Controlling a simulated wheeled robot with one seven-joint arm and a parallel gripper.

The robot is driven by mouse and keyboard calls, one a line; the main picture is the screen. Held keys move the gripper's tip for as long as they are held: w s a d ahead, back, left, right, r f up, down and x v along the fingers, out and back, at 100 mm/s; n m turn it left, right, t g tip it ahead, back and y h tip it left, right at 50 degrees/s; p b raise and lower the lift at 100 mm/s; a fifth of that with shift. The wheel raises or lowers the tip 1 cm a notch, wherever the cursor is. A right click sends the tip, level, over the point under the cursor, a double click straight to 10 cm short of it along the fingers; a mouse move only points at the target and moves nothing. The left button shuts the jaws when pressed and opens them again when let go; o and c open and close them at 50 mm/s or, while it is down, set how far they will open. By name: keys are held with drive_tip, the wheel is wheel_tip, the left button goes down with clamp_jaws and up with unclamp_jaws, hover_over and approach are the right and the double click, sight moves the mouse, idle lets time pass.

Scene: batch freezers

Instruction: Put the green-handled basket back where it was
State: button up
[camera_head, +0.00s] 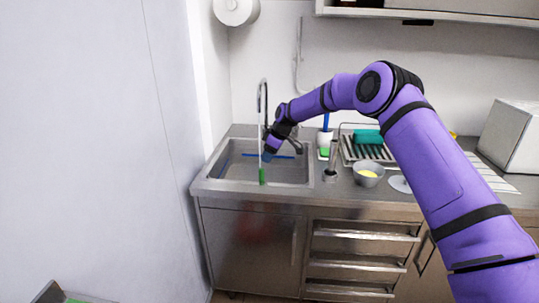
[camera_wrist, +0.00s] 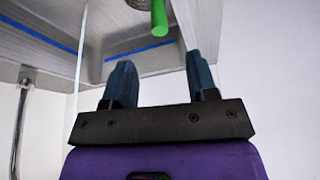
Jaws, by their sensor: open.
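The green handle (camera_head: 262,176) stands at the front of the steel sink (camera_head: 225,165), left of and below my gripper (camera_head: 269,154). In the wrist view the green handle (camera_wrist: 158,18) shows at the top edge, beyond the fingertips. A grey, mesh-like round part (camera_wrist: 139,3) beside it is cut off by the frame; I cannot tell whether it is the basket or the drain. My gripper (camera_wrist: 160,70) has its two blue fingers apart with nothing between them. It is over the sink and apart from the handle.
The tap (camera_head: 263,95) rises behind the sink, close to my gripper, with a thin pale vertical line below it. Right of the sink stand a metal cylinder (camera_head: 331,160), a bowl (camera_head: 368,175) and a dish rack (camera_head: 375,153).

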sight(260, 173)
drive_tip(key=shift+f, duration=0.1)
drive_tip(key=x, duration=1)
drive_tip(key=shift+a+f, duration=0.1)
drive_tip(key=shift+f, duration=0.15)
clamp_jaws()
drive_tip(key=shift+w+a, duration=0.1)
drive_tip(key=shift+a, duration=0.05)
